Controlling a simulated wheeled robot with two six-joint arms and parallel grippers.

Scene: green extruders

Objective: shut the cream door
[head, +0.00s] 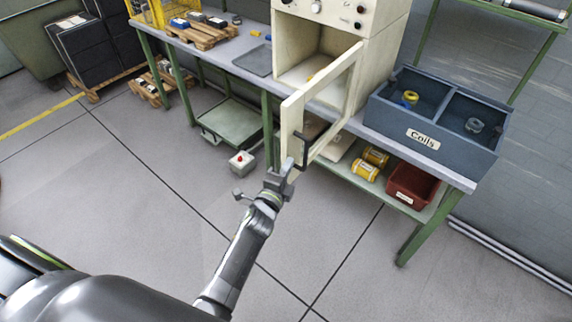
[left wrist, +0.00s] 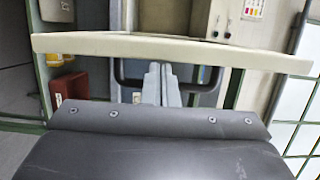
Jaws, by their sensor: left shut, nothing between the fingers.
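The cream door (head: 291,122) stands wide open on the cream cabinet (head: 385,22), swung out past the bench's front edge. It is a frame around a pane, with a dark bar handle (head: 304,152) on its free side. In the left wrist view the door (left wrist: 90,43) crosses as a pale band, with the dark handle (left wrist: 207,87) beside the fingers. My left gripper (head: 287,167) is shut and empty, close to the handle and the door's lower free corner; I cannot tell whether it touches. My right gripper is not in view.
On the bench (head: 455,178) right of the cabinet is a blue bin (head: 385,112) labelled "Coils". A red bin (head: 412,187) and yellow coils (head: 365,170) sit on the shelf below. A red-button box (head: 242,163) is on the floor. The floor before the bench is mostly clear.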

